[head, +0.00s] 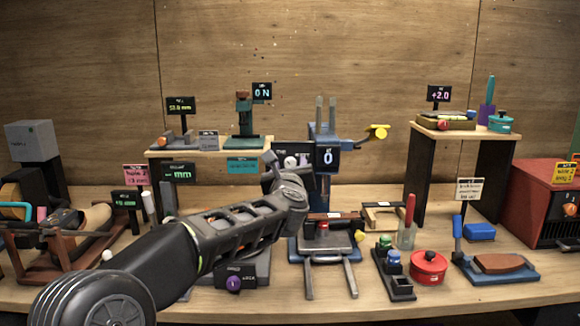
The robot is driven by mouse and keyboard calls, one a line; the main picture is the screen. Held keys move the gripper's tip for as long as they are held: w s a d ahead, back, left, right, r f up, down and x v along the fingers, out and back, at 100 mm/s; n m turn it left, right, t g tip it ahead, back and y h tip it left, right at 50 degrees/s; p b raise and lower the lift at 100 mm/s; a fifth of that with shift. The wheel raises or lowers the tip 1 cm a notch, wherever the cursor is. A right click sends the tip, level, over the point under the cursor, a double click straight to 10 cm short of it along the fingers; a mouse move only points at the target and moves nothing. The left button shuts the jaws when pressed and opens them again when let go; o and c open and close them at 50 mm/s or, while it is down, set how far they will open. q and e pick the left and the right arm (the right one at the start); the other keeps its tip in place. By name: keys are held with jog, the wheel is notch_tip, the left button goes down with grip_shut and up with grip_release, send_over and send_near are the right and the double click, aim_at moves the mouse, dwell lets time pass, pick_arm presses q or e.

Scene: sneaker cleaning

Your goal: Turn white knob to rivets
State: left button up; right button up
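My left arm reaches in from the lower left across the bench. Its gripper (271,165) is at the far end, in front of the dark display panels beside the blue machine (325,140). The fingers are small and partly turned away, so I cannot tell whether they are open or shut. A small round white knob-like piece (107,255) shows at the left, by the brown wooden-framed device, well apart from the gripper. I cannot tell whether it is the task's white knob. No rivets label is readable. My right gripper is not in view.
The wooden bench (385,307) is crowded. A raised shelf (462,133) stands at the right, beside a red box machine (540,205). A red pot (429,268) and a block with coloured knobs (402,287) sit at front right. My arm hides part of the bench's left middle.

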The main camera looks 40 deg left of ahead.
pick_arm(q)
grip_shut()
dwell(0.3)
